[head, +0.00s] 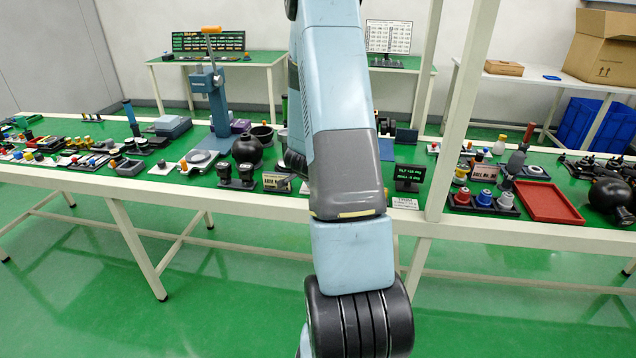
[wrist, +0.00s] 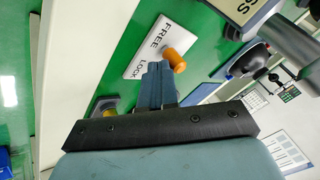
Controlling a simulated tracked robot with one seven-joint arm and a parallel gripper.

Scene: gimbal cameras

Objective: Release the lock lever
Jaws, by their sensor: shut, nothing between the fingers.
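In the wrist view a white plate (wrist: 146,40) marked FREE and LOCK lies on the green surface. The lever's stem is mostly hidden. In the head view my arm covers the middle of the bench, and neither my gripper nor the marked plate can be made out.
In the wrist view a sign ending in "SS" (wrist: 243,8) and a grey cylindrical part (wrist: 285,40) are at upper right. A dark rounded object (wrist: 248,60) is right of the knob. In the head view the long bench (head: 262,196) is crowded, with a red tray (head: 548,203) at right.

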